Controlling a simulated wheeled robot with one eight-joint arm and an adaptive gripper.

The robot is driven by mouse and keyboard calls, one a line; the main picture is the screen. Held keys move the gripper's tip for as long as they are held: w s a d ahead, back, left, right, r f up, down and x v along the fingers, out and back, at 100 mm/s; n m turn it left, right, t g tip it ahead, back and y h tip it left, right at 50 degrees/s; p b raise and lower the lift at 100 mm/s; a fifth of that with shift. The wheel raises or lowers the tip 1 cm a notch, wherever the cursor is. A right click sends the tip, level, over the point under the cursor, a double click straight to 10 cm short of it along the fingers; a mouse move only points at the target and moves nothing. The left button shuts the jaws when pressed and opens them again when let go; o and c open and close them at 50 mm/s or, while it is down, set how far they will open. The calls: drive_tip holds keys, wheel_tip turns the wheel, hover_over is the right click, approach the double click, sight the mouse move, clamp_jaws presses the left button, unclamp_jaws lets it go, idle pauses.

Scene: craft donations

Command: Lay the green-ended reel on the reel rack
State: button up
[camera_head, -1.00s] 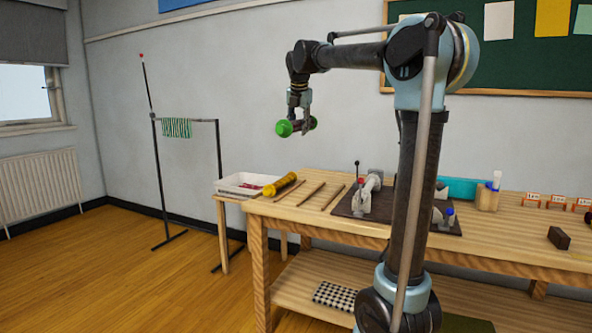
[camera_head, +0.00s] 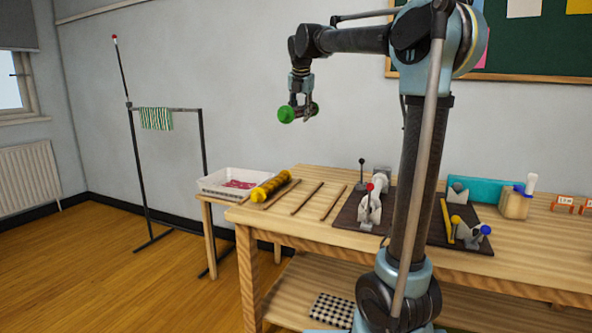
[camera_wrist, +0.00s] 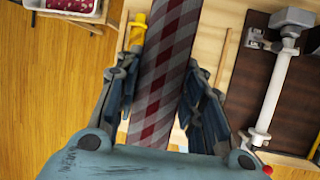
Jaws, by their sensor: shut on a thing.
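The green-ended reel (camera_head: 287,115) is held in the air, lying roughly level, above and behind the table's left part in the head view. In the wrist view its wound cloth (camera_wrist: 165,85) is grey and dark red check. My gripper (camera_head: 301,112) is shut on the reel's middle, a finger on each side. The reel rack seems to be the thin wooden rails (camera_head: 307,198) on the table's left end. A yellow reel (camera_head: 270,187) lies at the left rails; part of it shows in the wrist view (camera_wrist: 137,30).
A white tray with pink cloth (camera_head: 226,184) stands left of the rails. A dark board with a clamp-like device (camera_head: 374,205) lies to the right. A metal stand with striped cloth (camera_head: 156,118) is at the left. The right rails look bare.

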drive_tip(key=shift+s+a+f, duration=0.1)
drive_tip(key=shift+a, duration=0.55)
drive_tip(key=shift+w+f+n+g+h, duration=0.15)
drive_tip(key=shift+f+h, duration=0.35)
drive_tip(key=shift+f, duration=4.6)
drive_tip(key=shift+f+n+g+h, duration=0.25)
drive_tip(key=shift+f+h, duration=0.25)
drive_tip(key=shift+f, duration=4.55)
drive_tip(key=shift+w+f+n+g+h, duration=0.15)
drive_tip(key=shift+f+h, duration=0.35)
drive_tip(key=shift+f, duration=4.6)
drive_tip(key=shift+s, duration=0.1)
drive_tip(key=o, duration=1.3)
drive_tip(key=shift+r, duration=0.1)
